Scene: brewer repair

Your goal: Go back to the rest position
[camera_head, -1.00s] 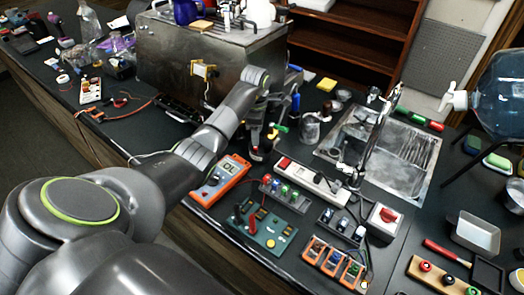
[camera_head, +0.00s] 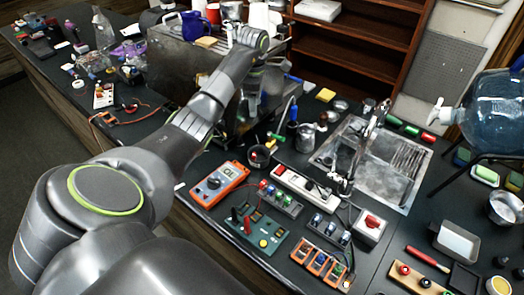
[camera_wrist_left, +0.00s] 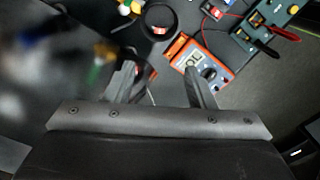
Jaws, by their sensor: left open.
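My left arm (camera_head: 200,115) comes in from the left in the head view, its forearm raised and bent over the bench beside the steel brewer box (camera_head: 185,65). Its gripper is largely hidden behind the arm there. In the left wrist view my left gripper (camera_wrist_left: 162,78) is open, with its two fingers apart and nothing seen between them but a dark, partly blurred background. The orange multimeter (camera_wrist_left: 208,66) lies just beyond the right finger in that view. It also lies on the bench in the head view (camera_head: 219,184). My right gripper is in neither view.
A black ring-shaped holder (camera_head: 261,157) stands near the multimeter. A green board (camera_head: 257,231), a power strip (camera_head: 304,188) and a metal sink tray (camera_head: 389,175) crowd the bench. A blue water jug (camera_head: 495,110) stands at right.

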